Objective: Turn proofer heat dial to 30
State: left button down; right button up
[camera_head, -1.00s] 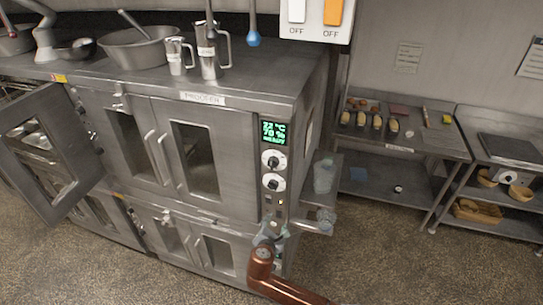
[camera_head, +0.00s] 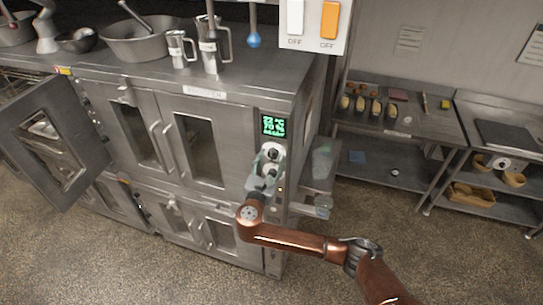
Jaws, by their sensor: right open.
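The proofer (camera_head: 222,112) is a steel cabinet with a small label on its top edge. On its narrow control panel, a display (camera_head: 273,126) shows green text with a °C line and a % line, too small to read surely. The upper dial (camera_head: 272,151) sits just below the display, white with a dark knob. My right gripper (camera_head: 266,162) is open at the dials, its fingers overlapping the upper dial's lower part. Whether it touches the knob cannot be told. The lower dial is mostly hidden behind the gripper. My left gripper is out of view.
A grey side shelf (camera_head: 313,198) juts out right of the panel. An oven door (camera_head: 45,140) hangs open at left. Metal jugs (camera_head: 212,52) and a bowl (camera_head: 135,40) stand on top. A steel table (camera_head: 435,125) with loaf tins (camera_head: 375,108) is at right.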

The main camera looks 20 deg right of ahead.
jog(key=shift+w+d, duration=0.15)
jog(key=shift+w, duration=0.2)
jog(key=shift+c, duration=0.6)
jog(key=c, duration=1.1)
jog(key=shift+o, duration=0.2)
jog(key=shift+f, duration=0.1)
